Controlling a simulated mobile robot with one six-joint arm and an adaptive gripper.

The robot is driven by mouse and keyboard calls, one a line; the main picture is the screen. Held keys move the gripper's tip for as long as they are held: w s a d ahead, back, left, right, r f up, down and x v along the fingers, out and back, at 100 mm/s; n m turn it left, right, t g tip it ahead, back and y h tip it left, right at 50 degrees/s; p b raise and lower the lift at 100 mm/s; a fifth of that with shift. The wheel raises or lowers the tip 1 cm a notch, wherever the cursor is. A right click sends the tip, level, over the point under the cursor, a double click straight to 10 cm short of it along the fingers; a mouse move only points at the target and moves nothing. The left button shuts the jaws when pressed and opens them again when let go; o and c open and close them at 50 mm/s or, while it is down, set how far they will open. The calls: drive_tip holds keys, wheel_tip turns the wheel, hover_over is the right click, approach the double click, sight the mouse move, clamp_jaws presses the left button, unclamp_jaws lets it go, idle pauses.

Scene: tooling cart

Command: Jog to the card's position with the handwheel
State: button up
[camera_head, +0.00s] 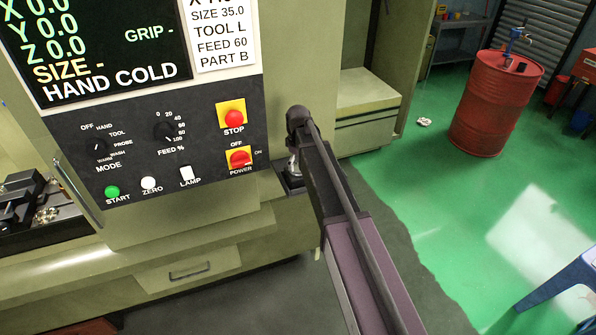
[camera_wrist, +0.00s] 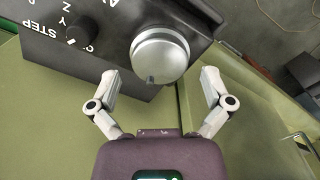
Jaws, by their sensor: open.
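The silver handwheel (camera_wrist: 160,54) stands on a dark control box (camera_wrist: 112,63) in the wrist view. My gripper (camera_wrist: 160,78) is open, with one finger on each side of the wheel's near part; I cannot tell whether they touch it. A small black knob (camera_wrist: 80,32) sits left of the wheel, near letters including Y and Z and the word STEP. In the head view, the white card (camera_head: 222,38) reads SIZE 35.0, TOOL L, FEED 60, PART B; its top X line is cut off. The screen (camera_head: 95,45) reads X 0.0, Y 0.0, Z 0.0 and HAND COLD.
The control panel (camera_head: 140,180) carries a mode knob (camera_head: 97,148), feed knob (camera_head: 166,131), red stop button (camera_head: 234,118), power switch (camera_head: 239,158) and START, ZERO and LAMP buttons. My arm crosses right of it. A red drum (camera_head: 495,105) stands on open green floor.

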drive_tip(key=shift+f+b, duration=0.5)
drive_tip(key=shift+f, duration=0.25)
drive_tip(key=c, duration=1)
